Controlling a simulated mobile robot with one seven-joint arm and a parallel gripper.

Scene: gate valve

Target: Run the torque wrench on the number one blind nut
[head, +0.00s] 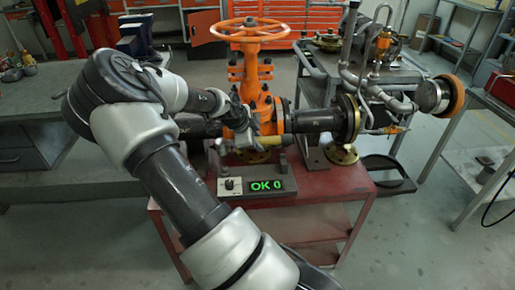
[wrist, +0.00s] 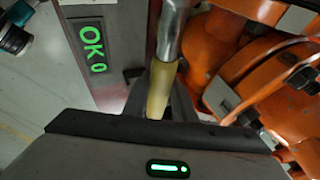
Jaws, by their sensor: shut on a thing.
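My gripper (wrist: 158,100) is shut on the yellow grip of a tool, which looks like the torque wrench (wrist: 159,85). Its chrome shaft runs up out of the wrist view. In the head view my gripper (head: 238,122) is in front of the orange gate valve (head: 258,92), and a yellow length of the wrench (head: 268,141) shows below it. The valve's orange body and flange (wrist: 245,75) fill the right of the wrist view. The wrench's working end is out of the wrist view. I cannot tell which nut is number one, or whether the wrench touches one.
A controller box with a green "OK 0" display (head: 267,186) sits at the front of the red cart (head: 320,190); the display also shows in the wrist view (wrist: 92,45). A dark pipe (head: 318,120) runs right from the valve. The orange handwheel (head: 250,30) stands above.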

